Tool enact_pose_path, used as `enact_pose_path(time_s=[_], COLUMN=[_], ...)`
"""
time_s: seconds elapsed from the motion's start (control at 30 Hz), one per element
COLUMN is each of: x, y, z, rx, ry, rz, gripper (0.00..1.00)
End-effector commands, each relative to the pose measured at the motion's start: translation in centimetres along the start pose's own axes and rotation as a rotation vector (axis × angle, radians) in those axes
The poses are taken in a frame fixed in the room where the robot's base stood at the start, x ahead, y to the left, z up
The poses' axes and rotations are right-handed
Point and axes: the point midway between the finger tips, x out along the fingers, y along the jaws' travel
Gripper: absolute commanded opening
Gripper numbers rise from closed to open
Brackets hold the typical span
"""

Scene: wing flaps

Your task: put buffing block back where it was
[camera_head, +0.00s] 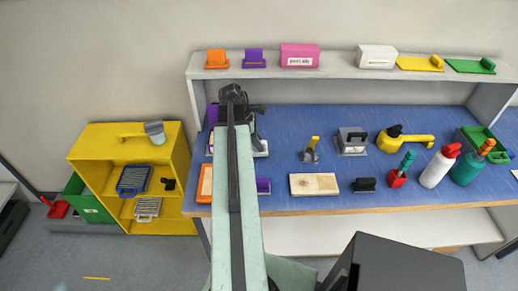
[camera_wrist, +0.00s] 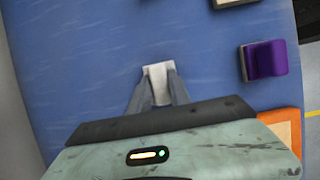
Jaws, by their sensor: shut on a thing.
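My gripper (camera_wrist: 158,80) shows in the wrist view with both fingers closed on a small pale grey-white piece, which I take to be the buffing block (camera_wrist: 158,72). Only its near end shows between the fingertips, over the blue bench top (camera_wrist: 80,60). I cannot tell its height above the bench. In the head view my arm reaches over the left part of the blue bench (camera_head: 290,120), and its links hide the fingers and most of what they hold.
A purple block (camera_wrist: 268,60) and an orange-edged board (camera_wrist: 285,125) lie near the bench's front edge. A cream board (camera_head: 314,185) lies to their right. A shelf (camera_head: 340,68) with several tools runs behind. A yellow cabinet (camera_head: 98,145) stands left. Blue surface ahead of my gripper is bare.

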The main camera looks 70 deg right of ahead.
Motion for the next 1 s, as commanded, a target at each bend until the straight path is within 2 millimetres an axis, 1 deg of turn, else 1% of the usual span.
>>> enact_pose_path(time_s=[0.03, 0.27, 0.4, 0.43, 0.5, 0.73, 0.83, 0.93, 1.0], x=[1.4, 0.9, 1.4, 1.3, 1.2, 1.2, 0.7, -0.4, -1.6], y=[0.0, 0.0, 0.0, 0.0, 0.0, 0.0, 0.0, 0.0, 0.0], z=[-0.6, -0.4, -0.6, -0.6, -0.6, -0.6, -0.4, -0.3, -0.2], rx=[0.000, -0.001, -0.001, -0.001, -0.001, -0.001, -0.002, -0.003, -0.003], ry=[0.000, 0.000, 0.000, 0.000, 0.000, 0.000, 0.000, 0.000, 0.000], rz=[0.000, 0.000, 0.000, 0.000, 0.000, 0.001, 0.001, 0.001, 0.001], gripper=[0.00, 0.00, 0.00, 0.29, 0.45, 0.45, 0.45, 0.45, 0.45])
